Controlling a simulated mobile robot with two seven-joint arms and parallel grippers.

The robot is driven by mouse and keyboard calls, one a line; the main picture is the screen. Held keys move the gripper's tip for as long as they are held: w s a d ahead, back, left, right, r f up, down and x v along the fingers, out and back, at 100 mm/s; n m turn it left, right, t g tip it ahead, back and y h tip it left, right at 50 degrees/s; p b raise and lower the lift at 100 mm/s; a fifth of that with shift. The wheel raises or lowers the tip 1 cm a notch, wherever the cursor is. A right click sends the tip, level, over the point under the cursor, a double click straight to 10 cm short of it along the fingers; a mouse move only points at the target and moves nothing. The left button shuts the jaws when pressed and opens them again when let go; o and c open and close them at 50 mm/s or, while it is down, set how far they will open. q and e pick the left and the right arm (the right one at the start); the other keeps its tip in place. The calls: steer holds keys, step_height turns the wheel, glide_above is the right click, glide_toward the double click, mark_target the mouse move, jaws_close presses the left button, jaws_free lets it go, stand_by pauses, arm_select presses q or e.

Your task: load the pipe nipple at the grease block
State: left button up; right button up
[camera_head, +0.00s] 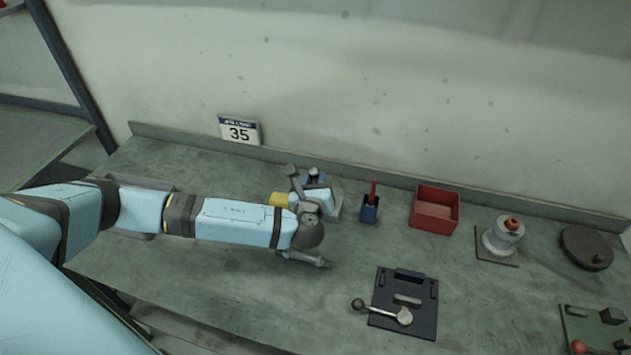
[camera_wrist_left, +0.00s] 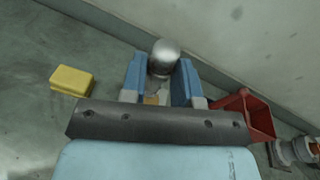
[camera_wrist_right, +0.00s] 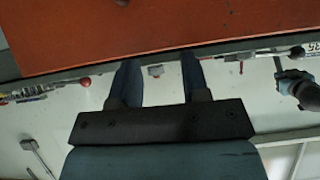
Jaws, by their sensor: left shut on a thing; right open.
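The nipple's lower part is hidden between the fingers. A yellow block, likely the grease block (camera_wrist_left: 71,81), lies on the bench left of the gripper, apart from it. It also shows in the head view (camera_head: 280,199), partly behind my arm. My right gripper (camera_wrist_right: 157,85) is open and empty, facing an orange-red surface.
Right of the left gripper stand a blue holder (camera_head: 370,208) with a red handle, a red bin (camera_head: 434,210), a pale flanged part (camera_head: 502,236) and a dark disc (camera_head: 586,247). A dark fixture plate (camera_head: 405,310) with a lever lies in front. Bare bench surrounds it.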

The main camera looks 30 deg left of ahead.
mark_target(315, 170)
arm_select(q)
steer(key=shift+f+b, duration=0.3)
steer(key=shift+f, duration=0.25)
arm_select(e)
steer(key=shift+f, duration=0.35)
stand_by(0.3)
arm_select(q)
steer(key=shift+f, duration=0.15)
arm_select(e)
steer(key=shift+s+r, duration=0.1)
steer(key=shift+r, duration=0.15)
stand_by(1.1)
arm_select(q)
steer(key=shift+p, duration=0.3)
step_height(315, 170, up, 5)
steer(key=p, duration=0.4)
steer(key=shift+r+p, duration=0.2)
steer(key=shift+p, duration=0.2)
steer(key=shift+r, duration=0.9)
arm_select(e)
step_height(315, 170, up, 6)
steer(key=shift+f, duration=0.25)
steer(key=shift+f, duration=0.15)
